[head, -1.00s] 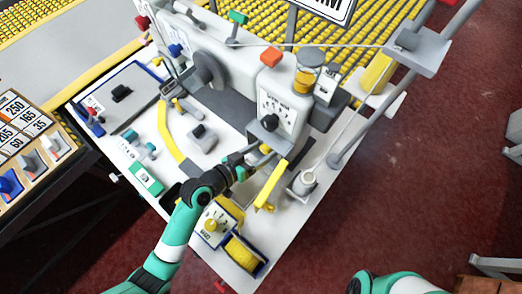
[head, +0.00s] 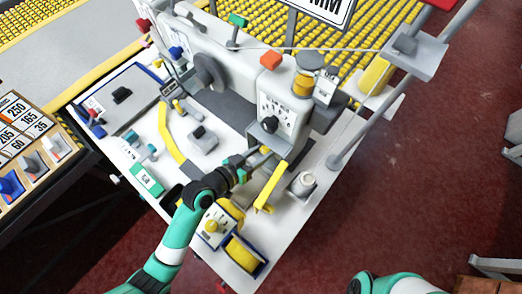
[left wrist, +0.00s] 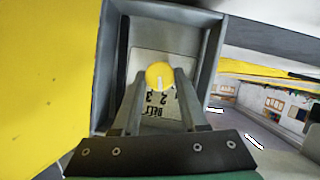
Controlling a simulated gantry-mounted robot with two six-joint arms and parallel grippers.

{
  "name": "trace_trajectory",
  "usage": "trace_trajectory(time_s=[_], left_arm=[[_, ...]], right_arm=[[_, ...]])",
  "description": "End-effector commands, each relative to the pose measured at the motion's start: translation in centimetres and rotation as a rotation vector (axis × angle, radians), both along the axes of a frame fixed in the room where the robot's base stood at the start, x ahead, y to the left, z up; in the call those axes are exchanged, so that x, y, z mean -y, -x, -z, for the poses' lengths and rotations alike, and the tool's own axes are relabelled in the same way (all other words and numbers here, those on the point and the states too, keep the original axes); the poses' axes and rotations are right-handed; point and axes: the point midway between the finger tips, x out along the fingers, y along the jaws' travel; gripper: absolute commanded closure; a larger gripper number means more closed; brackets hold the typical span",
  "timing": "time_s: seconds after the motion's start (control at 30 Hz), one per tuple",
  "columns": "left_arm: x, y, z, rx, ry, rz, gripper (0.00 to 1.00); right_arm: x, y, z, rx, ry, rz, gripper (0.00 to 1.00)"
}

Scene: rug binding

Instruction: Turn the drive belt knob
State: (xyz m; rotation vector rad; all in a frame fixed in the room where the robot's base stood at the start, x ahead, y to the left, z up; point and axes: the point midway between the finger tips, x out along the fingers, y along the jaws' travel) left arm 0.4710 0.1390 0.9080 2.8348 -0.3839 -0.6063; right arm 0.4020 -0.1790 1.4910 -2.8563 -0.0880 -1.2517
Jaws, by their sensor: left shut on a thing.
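The drive belt knob (left wrist: 158,75) is round and yellow with a white pointer line. It stands on a pale plate (left wrist: 165,112) marked BELT with numbers, inside a grey recess. In the left wrist view, the two fingers of my left gripper (left wrist: 157,82) are closed on the knob, one on each side. In the head view, my left gripper (head: 258,156) reaches to the lower front of the white sewing machine (head: 283,104), and the knob there is mostly hidden. My right gripper is out of view.
A yellow guide bar (head: 272,187) is close beside the left gripper. A white thread spool (head: 303,183) stands to its right. A box with a yellow knob (head: 212,227) and a yellow roll (head: 242,253) are at the table's front.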

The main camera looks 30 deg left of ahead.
Motion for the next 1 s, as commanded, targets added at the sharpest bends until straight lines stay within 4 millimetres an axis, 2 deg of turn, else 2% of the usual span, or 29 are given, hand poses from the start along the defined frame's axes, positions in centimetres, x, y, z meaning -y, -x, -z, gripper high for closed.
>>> trace_trajectory(time_s=[0.5, 0.8, 1.0], left_arm=[[0.4, 0.1, -0.3, 0.076, -0.347, 0.003, 1.0], [0.5, 0.1, -0.1, 0.109, -0.493, 0.001, 1.0], [0.5, 0.1, -0.1, 0.119, -0.53, 0.001, 1.0]], right_arm=[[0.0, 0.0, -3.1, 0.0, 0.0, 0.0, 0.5], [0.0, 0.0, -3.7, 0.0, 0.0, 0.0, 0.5], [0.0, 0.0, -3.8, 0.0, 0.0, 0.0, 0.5]])
